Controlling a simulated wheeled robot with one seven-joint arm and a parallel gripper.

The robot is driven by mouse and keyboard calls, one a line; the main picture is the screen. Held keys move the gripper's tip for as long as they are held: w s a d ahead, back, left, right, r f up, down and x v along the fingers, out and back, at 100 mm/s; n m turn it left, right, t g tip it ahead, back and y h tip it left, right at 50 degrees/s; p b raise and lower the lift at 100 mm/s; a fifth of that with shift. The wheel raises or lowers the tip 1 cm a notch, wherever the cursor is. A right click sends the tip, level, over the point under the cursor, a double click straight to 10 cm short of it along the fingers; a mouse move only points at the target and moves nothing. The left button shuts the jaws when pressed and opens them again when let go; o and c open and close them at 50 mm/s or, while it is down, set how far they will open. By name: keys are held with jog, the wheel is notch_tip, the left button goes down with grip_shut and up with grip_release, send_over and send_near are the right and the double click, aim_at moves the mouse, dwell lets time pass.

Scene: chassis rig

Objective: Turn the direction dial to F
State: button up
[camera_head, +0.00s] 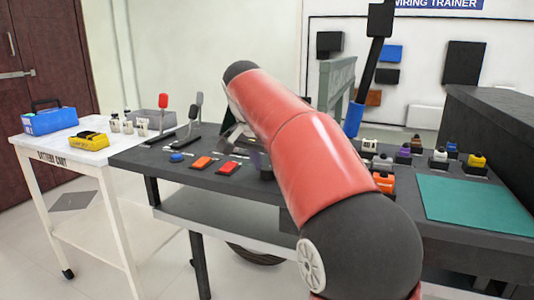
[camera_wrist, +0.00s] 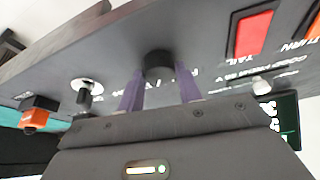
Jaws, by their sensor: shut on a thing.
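The direction dial is a small dark round knob (camera_wrist: 159,66) on the dark panel, in the upper middle of the wrist view. My gripper (camera_wrist: 160,88) has its two purple fingers on either side of the knob and is shut on it. White lettering beside the knob is partly covered by the fingers, so I cannot read which letter the dial points to. In the head view my gripper (camera_head: 256,158) is at the bench top, mostly behind my red arm, and the dial's setting cannot be made out there.
A red TAIL button (camera_wrist: 253,34) sits close to the knob in the wrist view. In the head view, an orange button (camera_head: 201,162), a blue button (camera_head: 177,157) and upright levers (camera_head: 195,112) stand left of my gripper. A green mat (camera_head: 475,203) lies at right.

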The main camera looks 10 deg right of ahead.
jog(key=shift+w+r+m+g+h+p, duration=0.1)
jog(key=shift+m+g+h+p, duration=0.2)
jog(key=shift+m+p, duration=0.85)
jog(key=shift+m, duration=0.35)
jog(key=o, duration=1)
jog(key=p+v, duration=0.1)
jog(key=v, duration=0.6)
jog(key=shift+a+r, duration=0.2)
jog(key=shift+r, duration=0.1)
